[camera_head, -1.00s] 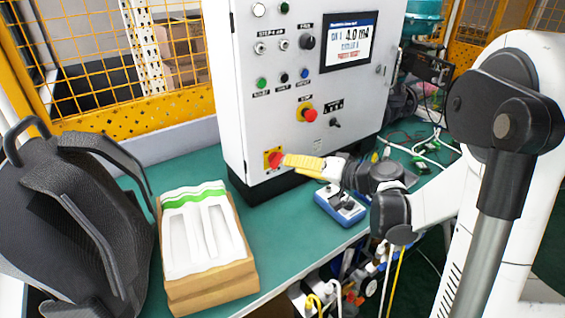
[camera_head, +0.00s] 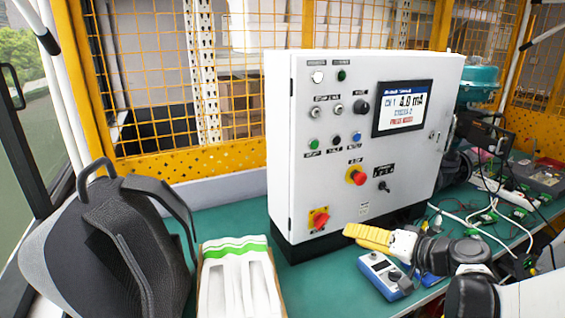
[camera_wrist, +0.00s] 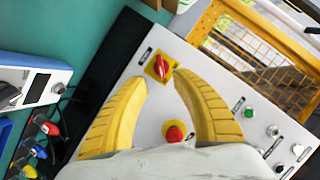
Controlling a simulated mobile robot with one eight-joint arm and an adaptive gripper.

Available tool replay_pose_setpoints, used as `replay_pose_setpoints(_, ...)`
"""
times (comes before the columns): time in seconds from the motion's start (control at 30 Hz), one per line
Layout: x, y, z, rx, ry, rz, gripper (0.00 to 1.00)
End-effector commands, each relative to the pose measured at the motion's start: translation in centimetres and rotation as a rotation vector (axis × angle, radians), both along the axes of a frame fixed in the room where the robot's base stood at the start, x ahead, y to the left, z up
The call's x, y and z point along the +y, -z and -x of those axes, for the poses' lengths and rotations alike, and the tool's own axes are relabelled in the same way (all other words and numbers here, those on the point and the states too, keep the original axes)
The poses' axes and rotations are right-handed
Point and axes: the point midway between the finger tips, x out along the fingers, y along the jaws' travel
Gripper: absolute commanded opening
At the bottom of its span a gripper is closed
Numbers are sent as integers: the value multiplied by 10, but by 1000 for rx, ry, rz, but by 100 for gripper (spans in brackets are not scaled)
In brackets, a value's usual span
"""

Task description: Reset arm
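The white control cabinet (camera_head: 345,130) stands on the green bench. A red rotary switch on a yellow plate (camera_head: 318,218) is at its lower left. A red stop button (camera_head: 356,176) sits higher and to the right. My gripper (camera_head: 348,232) has yellow fingers and is right of the rotary switch, apart from it. In the wrist view the two fingers (camera_wrist: 161,79) are spread with nothing between them. The rotary switch (camera_wrist: 160,68) shows just beyond the fingertips, and the stop button (camera_wrist: 174,131) shows between the fingers. The cabinet screen (camera_head: 402,107) is lit and reads 4.0 mA.
A blue and white meter box (camera_head: 384,276) lies below my gripper. A black backpack (camera_head: 100,240) and a white, green-striped package (camera_head: 238,280) are at left. Cables and small devices (camera_head: 500,205) lie at right. Yellow mesh fencing (camera_head: 155,85) stands behind.

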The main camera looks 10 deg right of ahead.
Motion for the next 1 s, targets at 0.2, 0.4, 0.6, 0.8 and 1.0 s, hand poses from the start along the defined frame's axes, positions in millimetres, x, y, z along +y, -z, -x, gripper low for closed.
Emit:
replay_pose_setpoints(0.2, 55, 7, 46, 196, -33, 186, 32)
replay_pose_setpoints(0.4, 79, 16, 114, 340, -20, 445, 32)
replay_pose_setpoints(0.6, 72, 18, 171, 377, 23, 685, 32)
replay_pose_setpoints(0.8, 62, 16, 195, 362, 55, 809, 32)
replay_pose_setpoints(1.0, 59, 15, 198, 358, 62, 829, 32)
